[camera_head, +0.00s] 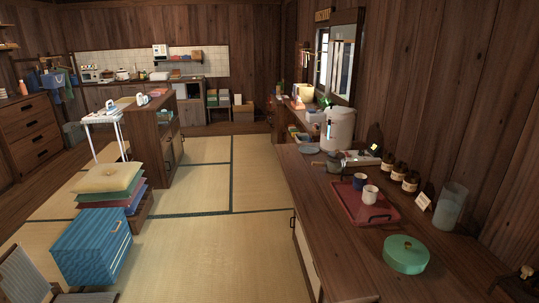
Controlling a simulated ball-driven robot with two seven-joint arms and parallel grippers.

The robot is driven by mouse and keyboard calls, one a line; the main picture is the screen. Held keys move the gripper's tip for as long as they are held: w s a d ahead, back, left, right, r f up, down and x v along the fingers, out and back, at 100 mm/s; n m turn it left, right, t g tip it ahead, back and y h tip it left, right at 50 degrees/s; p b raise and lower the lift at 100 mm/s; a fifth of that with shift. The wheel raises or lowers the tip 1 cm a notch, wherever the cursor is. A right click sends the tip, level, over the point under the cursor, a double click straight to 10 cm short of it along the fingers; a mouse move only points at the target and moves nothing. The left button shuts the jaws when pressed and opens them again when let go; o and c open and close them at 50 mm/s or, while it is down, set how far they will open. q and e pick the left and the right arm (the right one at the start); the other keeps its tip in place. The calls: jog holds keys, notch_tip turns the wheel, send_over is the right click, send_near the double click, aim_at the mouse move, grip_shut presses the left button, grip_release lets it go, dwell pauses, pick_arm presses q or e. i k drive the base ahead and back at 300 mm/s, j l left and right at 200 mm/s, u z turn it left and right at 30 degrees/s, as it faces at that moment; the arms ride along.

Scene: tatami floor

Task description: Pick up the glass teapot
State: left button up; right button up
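A small rounded vessel with a dark lid (335,162) stands on the long wooden counter, behind the red tray. It looks like the glass teapot, but it is too small and dim to be sure. A tall translucent glass container (451,206) stands farther right on the same counter, near the wall; I see no clear spout on it.
The counter (345,255) holds a red tray (350,207) with two cups, a green lidded box (406,254), brown bottles (398,172) and a white dispenser (340,128). Tatami floor (200,255) lies open left of it. Cushions (107,178) and a blue chest (90,250) stand left.

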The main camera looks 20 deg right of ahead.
aim_at(335, 167)
jog(key=i+z, duration=0.1)
jog(key=i, duration=0.45)
jog(key=i+j+z, duration=0.15)
jog(key=i, duration=0.4)
jog(key=i+j+z, duration=0.1)
jog(key=i+z, duration=0.15)
jog(key=z, duration=0.15)
jog(key=i+j+z, duration=0.2)
jog(key=z, duration=0.15)
jog(key=i+j+z, duration=0.25)
jog(key=z, duration=0.15)
jog(key=i+j+z, duration=0.2)
jog(key=z, duration=0.2)
jog(key=j, duration=0.1)
